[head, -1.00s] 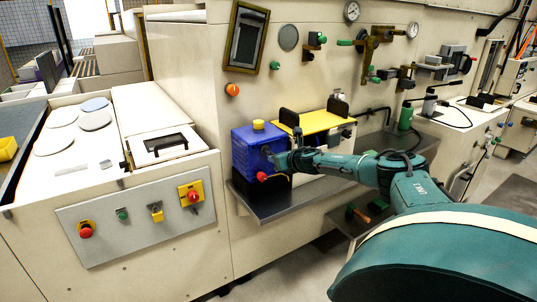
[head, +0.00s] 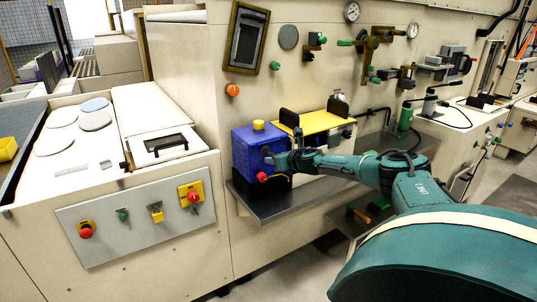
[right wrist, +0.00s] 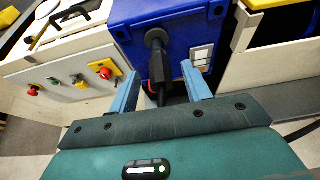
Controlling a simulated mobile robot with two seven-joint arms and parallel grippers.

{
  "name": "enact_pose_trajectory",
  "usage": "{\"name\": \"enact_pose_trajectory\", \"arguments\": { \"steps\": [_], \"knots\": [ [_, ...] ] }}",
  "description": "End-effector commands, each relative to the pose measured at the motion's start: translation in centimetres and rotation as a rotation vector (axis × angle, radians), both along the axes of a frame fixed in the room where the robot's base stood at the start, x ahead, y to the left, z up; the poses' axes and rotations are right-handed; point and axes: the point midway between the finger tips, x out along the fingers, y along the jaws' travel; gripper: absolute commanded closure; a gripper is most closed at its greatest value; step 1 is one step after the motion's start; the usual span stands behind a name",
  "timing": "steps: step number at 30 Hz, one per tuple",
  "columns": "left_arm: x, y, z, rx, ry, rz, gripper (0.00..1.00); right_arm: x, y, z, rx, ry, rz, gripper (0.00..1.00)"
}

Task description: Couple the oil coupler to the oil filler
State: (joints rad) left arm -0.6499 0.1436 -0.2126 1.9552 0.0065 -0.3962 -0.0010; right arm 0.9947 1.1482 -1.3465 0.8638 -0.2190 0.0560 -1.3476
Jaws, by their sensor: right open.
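The blue box (head: 250,148) has a yellow cap on top and stands on a grey shelf. In the right wrist view a dark round fitting, apparently the oil filler (right wrist: 156,37), is on the front of the blue box. A black stepped cylinder, apparently the oil coupler (right wrist: 160,68), lines up with this fitting and looks to meet it; I cannot tell whether it is locked. My right gripper (right wrist: 160,72) is open, its two blue-grey fingers either side of the black cylinder with gaps visible. In the head view my right gripper (head: 270,158) is at the box's front. My left gripper is out of view.
A red knob (head: 262,177) sits low on the box, close under my gripper. A yellow-topped unit (head: 318,122) with black handles stands to its right. The grey shelf (head: 280,203) juts out below. A control panel with red buttons (head: 86,232) is at left.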

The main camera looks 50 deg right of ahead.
Motion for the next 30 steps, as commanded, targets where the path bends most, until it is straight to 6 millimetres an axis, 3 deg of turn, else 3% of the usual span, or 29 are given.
{"name": "enact_pose_trajectory", "arguments": {
  "steps": [7,21,30],
  "knots": [
    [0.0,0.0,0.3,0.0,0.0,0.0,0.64,-2.5,0.6,1.1,-0.002,0.001,0.001,0.52],
    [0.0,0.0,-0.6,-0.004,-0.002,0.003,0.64,-9.2,2.3,3.8,-0.004,0.002,0.001,0.52],
    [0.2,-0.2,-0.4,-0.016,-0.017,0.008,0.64,-11.4,3.0,4.9,-0.001,-0.001,0.0,0.52]
  ]
}}
